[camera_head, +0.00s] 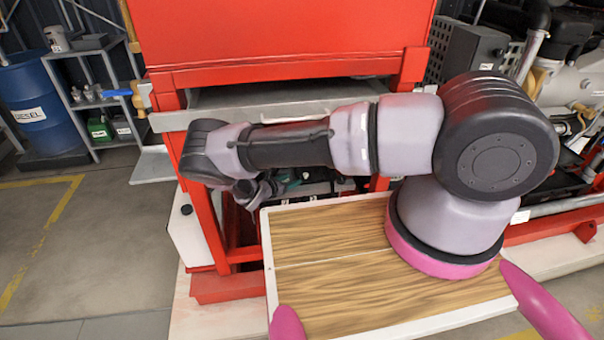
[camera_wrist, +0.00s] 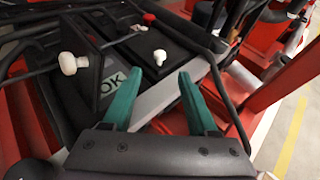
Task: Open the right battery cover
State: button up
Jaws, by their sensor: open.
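In the wrist view, a dark flat cover (camera_wrist: 180,42) lies ahead of my gripper, with a white knob (camera_wrist: 160,57) on its near part. A second white knob (camera_wrist: 68,63) is to the left, by a black panel with an "OK" label (camera_wrist: 108,85). I cannot tell for sure which panel is the right battery cover. My gripper (camera_wrist: 160,78) has two teal fingers, spread apart with nothing between them. The fingertips are just short of the near edge of the dark cover. In the head view, my arm hides most of this area under the red cabinet.
A red cabinet (camera_head: 285,35) stands above on red frame legs. In the wrist view, black rods and a black hose (camera_wrist: 228,95) run close beside the fingers. A shelf (camera_head: 92,75) and blue diesel drum (camera_head: 38,105) are at the left. The grey floor (camera_head: 95,245) there is clear.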

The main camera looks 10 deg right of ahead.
aim_at(303, 181)
jog(key=x, duration=0.9)
jog(key=shift+w+d+f, duration=0.1)
jog(key=shift+d, duration=0.05)
jog(key=shift+c, duration=0.3)
grip_shut()
dwell(0.8)
